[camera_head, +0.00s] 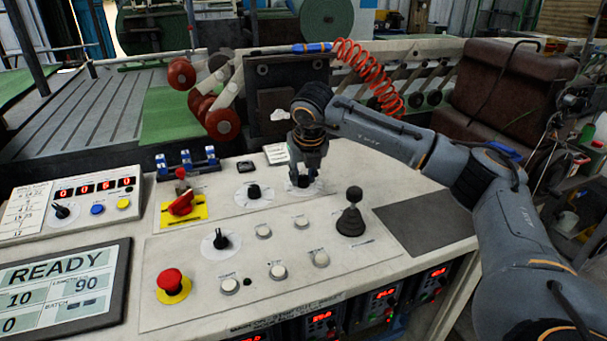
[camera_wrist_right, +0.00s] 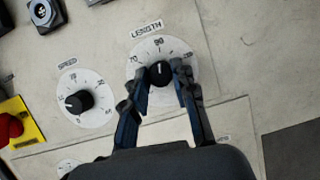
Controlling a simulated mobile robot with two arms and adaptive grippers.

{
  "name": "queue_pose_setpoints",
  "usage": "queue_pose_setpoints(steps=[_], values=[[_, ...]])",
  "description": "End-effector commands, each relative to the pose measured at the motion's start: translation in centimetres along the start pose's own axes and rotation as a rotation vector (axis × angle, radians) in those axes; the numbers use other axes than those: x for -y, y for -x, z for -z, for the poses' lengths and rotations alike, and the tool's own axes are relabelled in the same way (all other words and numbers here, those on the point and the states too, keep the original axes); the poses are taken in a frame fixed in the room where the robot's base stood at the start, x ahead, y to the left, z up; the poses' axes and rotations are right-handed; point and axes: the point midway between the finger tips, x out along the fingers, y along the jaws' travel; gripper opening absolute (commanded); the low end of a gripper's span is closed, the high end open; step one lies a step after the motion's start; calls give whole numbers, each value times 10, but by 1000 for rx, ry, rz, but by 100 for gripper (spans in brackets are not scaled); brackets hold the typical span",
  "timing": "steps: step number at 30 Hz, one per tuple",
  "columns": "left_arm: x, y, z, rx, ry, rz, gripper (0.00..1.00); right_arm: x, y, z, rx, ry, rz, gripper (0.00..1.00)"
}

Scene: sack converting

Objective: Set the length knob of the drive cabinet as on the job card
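The length knob (camera_wrist_right: 160,73) is a black round knob on a white dial (camera_wrist_right: 148,52) labelled LENGTH, with 90 at its top. Its white pointer line points roughly up toward the 90. My right gripper (camera_wrist_right: 160,68) reaches down over it, with one fingertip on each side, close against the knob. In the head view the right gripper (camera_head: 304,178) largely hides the knob. The display (camera_head: 66,288) at the left reads READY, with a 90 in a length field. A white card (camera_head: 24,210) with lines of writing lies at the left edge, too small to read. My left gripper is out of view.
The speed knob (camera_wrist_right: 78,102) sits left of the length dial. A red switch on a yellow plate (camera_head: 182,208), a red push button (camera_head: 171,281), a black joystick (camera_head: 351,215) and several white buttons share the panel. A red coiled hose (camera_head: 372,75) hangs behind.

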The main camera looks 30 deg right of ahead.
Motion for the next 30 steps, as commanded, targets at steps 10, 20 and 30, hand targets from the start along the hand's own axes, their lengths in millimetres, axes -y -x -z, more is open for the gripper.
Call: queue_pose_setpoints(steps=[10,20,30], values=[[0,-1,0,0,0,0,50,1,0,0,1,20,-7,0],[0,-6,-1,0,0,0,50,3,-1,0,7,183,-76,0],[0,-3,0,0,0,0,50,5,0,-1,18,473,-197,0]])
